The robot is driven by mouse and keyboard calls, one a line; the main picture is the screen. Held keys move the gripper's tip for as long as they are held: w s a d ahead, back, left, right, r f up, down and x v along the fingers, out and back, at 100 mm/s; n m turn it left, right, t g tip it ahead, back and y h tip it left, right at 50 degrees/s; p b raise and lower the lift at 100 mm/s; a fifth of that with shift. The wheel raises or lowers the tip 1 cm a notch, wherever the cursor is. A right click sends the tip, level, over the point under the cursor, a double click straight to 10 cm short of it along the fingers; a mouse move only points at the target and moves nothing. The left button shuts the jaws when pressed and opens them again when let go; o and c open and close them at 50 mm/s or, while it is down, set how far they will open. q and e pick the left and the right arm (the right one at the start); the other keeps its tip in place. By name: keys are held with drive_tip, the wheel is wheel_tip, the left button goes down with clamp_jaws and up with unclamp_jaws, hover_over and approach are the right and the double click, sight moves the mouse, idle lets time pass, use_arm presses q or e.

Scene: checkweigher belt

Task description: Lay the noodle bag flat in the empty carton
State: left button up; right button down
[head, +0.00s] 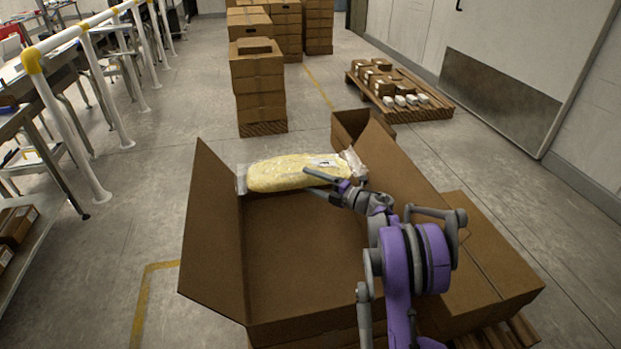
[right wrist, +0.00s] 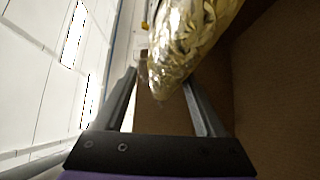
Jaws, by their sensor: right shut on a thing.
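The noodle bag (head: 290,174) is a pale yellow, clear-wrapped pack with a white label. It lies across the far side of the open carton (head: 218,240) in the head view, at about rim height. My right gripper (head: 330,181) is shut on the bag near its right end. The right wrist view shows the shiny bag (right wrist: 190,45) between the two fingers (right wrist: 165,95), its tip pointing toward the palm. The visible part of the carton's inside is bare brown cardboard; the bag and my right arm hide part of it. My left gripper is not in view.
Another carton (head: 480,250) stands at the right, on a pallet (head: 500,338), with a smaller box (head: 345,122) behind. Stacked boxes (head: 258,80) and a loaded pallet (head: 440,105) stand farther back. A white railing with yellow joints (head: 70,140) runs along the left.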

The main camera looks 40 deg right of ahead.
use_arm(q)
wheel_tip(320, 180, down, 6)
drive_tip(key=b, duration=0.4)
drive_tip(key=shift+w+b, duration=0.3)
use_arm(e)
wheel_tip(320, 180, down, 8)
drive_tip(key=shift+f, duration=0.1)
unclamp_jaws()
wheel_tip(320, 180, up, 9)
drive_tip(key=p, duration=0.2)
drive_tip(key=shift+r+p, duration=0.2)
drive_tip(key=shift+p, duration=0.15)
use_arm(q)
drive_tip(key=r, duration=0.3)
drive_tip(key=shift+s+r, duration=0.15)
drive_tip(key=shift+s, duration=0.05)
use_arm(e)
drive_tip(key=shift+r, duration=0.35)
